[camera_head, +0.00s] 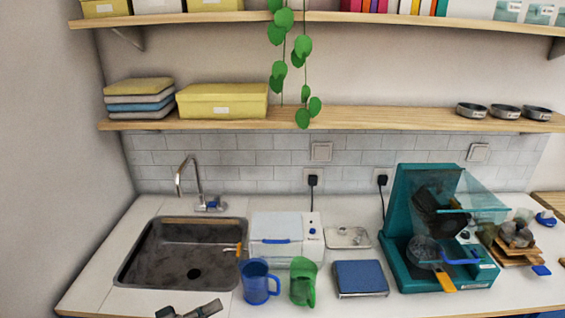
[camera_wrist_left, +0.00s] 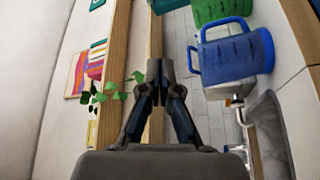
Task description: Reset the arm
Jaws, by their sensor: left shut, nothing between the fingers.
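My left gripper (camera_head: 190,311) shows at the bottom edge of the head view, in front of the sink, with only its end in the picture. In the left wrist view my left gripper (camera_wrist_left: 155,68) is shut, its fingertips together with nothing between them. A blue jug (camera_head: 258,283) stands on the counter to the right of it, apart from it. The jug also shows at the upper right of the left wrist view (camera_wrist_left: 232,55). A green jug (camera_head: 303,283) stands next to the blue one. My right gripper is not in view.
The counter (camera_head: 90,279) holds a sink (camera_head: 140,270) with a tap (camera_head: 186,178), a white box-shaped appliance (camera_head: 285,226), a blue flat scale-like item (camera_head: 360,278) and a teal machine (camera_head: 401,213). Wooden shelves (camera_head: 380,118) run above. A strip of counter left of the sink is clear.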

